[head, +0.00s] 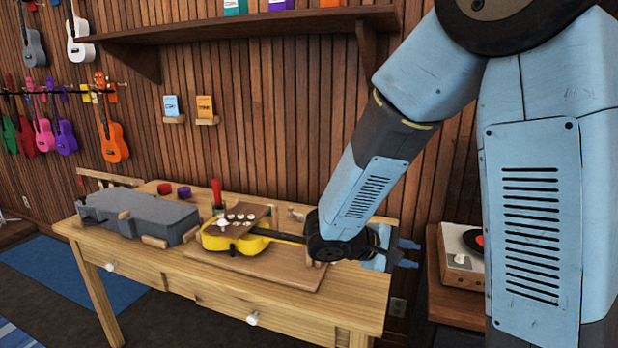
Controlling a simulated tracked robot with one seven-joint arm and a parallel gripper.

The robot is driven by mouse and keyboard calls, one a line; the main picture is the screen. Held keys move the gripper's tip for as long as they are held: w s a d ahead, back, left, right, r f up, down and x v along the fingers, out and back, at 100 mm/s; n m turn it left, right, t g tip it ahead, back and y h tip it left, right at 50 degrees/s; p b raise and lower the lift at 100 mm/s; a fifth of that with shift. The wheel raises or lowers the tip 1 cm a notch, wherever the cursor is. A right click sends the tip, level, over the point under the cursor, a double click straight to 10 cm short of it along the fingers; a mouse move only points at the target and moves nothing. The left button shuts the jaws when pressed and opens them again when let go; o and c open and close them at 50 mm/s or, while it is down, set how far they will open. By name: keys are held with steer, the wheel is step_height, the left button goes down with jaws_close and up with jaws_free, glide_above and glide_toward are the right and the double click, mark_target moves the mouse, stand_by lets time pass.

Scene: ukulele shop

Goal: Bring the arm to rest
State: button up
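My arm reaches down from the upper right in the head view. My gripper (404,254) is at the arm's lower end, over the right end of the wooden table (360,298), pointing right. Its two light blue fingers look spread apart, with nothing seen between them. A yellow ukulele (225,238) lies on a wooden board on the table, to the left of my gripper. My wrist hides the far end of its neck. I cannot tell whether my wrist touches anything there.
A grey case (140,215) lies on the table's left part. Red and purple round tins (184,192) and a red-topped bottle (217,193) stand behind. A record player (460,262) is on a cabinet at right. A wall shelf (240,25) runs above; colourful ukuleles hang at left.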

steer(key=s+d+r+m+g+y, duration=0.3)
steer(key=s+d+r+m+y, duration=0.25)
steer(key=s, duration=0.35)
steer(key=s+a+r+m+t+y, duration=0.3)
steer(key=s+r+t+y, duration=0.2)
steer(key=s+r+y, duration=0.1)
steer(key=shift+a+r+y, duration=0.2)
steer(key=shift+r+y, duration=0.25)
steer(key=shift+r, duration=0.65)
steer(key=shift+m, duration=0.25)
stand_by(0.4)
